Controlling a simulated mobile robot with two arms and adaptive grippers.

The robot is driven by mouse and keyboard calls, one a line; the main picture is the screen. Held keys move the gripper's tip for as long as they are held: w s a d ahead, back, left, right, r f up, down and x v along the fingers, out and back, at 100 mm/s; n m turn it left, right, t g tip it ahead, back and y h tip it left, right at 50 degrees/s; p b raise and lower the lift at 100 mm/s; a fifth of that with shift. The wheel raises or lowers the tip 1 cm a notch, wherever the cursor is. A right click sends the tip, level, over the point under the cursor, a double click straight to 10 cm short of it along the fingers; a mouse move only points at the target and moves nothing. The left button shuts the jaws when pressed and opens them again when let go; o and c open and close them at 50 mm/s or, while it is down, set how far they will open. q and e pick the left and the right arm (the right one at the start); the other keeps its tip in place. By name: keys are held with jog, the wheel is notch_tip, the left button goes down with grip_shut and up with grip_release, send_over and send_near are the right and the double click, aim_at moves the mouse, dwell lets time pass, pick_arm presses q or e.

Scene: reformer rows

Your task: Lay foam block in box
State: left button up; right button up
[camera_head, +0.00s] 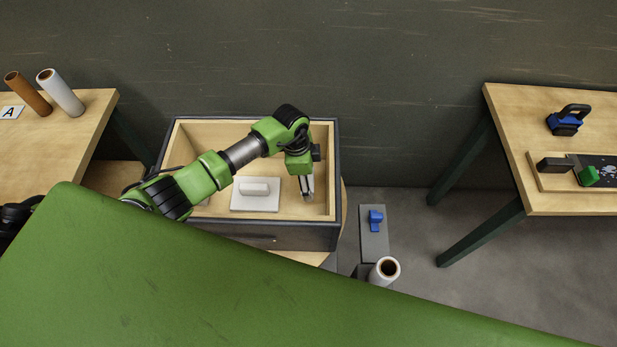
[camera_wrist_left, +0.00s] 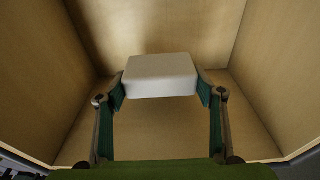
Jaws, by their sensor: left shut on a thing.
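The open wooden box (camera_head: 327,150) has a dark outer rim and pale wood inside. My left gripper (camera_head: 307,190) points down inside the right part of the box opening. In the left wrist view, the left gripper (camera_wrist_left: 160,92) is shut on the pale foam block (camera_wrist_left: 160,72), one finger at each end. The box's inner walls surround the block there; whether it touches the floor I cannot tell. In the head view the block is hard to make out at the fingertips.
A white slab with a raised grip (camera_head: 255,203) lies in the box, left of the gripper. A green padded surface (camera_head: 200,290) fills the foreground. Tables stand left (camera_head: 60,150) and right (camera_head: 520,120). A grey stand with a blue clip (camera_head: 376,220) is right of the box.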

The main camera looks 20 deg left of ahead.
pick_arm(q)
jog(key=shift+f+b, duration=1.45)
jog(key=shift+f, duration=0.9)
jog(key=o, duration=0.9)
jog(key=shift+r, duration=0.1)
notch_tip(320, 180, up, 12)
jog(key=a, duration=0.1)
jog(key=shift+s+a, duration=0.25)
jog(key=shift+a, duration=0.15)
